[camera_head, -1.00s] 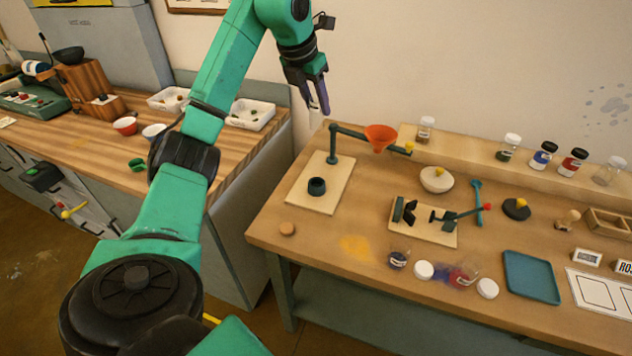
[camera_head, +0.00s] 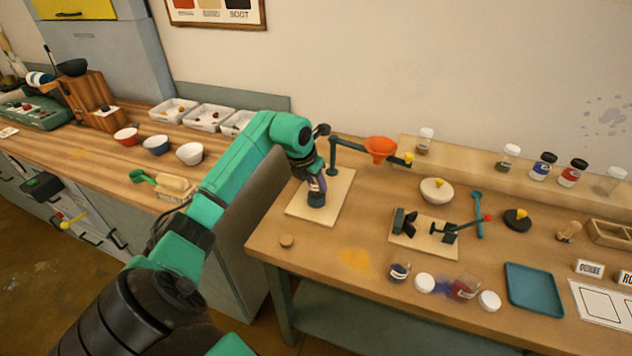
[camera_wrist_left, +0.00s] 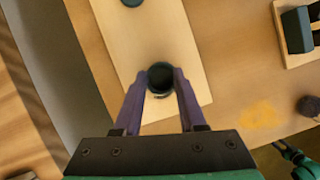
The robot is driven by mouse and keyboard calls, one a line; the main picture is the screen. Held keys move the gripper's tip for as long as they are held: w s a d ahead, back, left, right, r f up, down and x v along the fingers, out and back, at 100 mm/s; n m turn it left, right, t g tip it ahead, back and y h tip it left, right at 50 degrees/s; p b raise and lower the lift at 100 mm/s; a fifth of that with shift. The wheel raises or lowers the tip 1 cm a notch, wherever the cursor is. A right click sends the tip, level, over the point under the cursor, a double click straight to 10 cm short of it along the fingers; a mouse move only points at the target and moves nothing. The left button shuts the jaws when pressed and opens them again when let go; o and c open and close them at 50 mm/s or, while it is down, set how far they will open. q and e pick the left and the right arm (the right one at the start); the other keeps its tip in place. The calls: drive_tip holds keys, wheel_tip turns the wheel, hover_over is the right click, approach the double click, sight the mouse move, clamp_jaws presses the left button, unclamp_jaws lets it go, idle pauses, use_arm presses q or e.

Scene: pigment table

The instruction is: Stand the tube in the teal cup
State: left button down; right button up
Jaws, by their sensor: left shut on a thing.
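My left gripper (camera_head: 315,181) points down over the pale board, right above the dark teal cup (camera_head: 317,200). Its purple fingers are closed on a small upright piece with a whitish patch, which I take to be the tube (camera_head: 318,184). In the left wrist view a dark round end (camera_wrist_left: 160,75) with a pale edge sits between the fingertips. The fingers hide most of the tube, and I cannot tell whether its lower end is inside the cup or just above it.
An orange funnel (camera_head: 380,149) on a dark stand reaches out right behind the gripper. A clamp fixture (camera_head: 425,232), jars (camera_head: 399,272) and a blue tray (camera_head: 533,287) lie to the right.

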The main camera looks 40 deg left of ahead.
use_arm(q)
drive_tip(key=shift+c, duration=2.4)
unclamp_jaws()
drive_tip(key=shift+f, duration=0.1)
drive_tip(key=shift+r, duration=0.25)
drive_tip(key=b+v, duration=0.1)
drive_tip(key=v, duration=1)
drive_tip(key=shift+s+r+b, duration=0.15)
drive_tip(key=shift+r+b, duration=0.25)
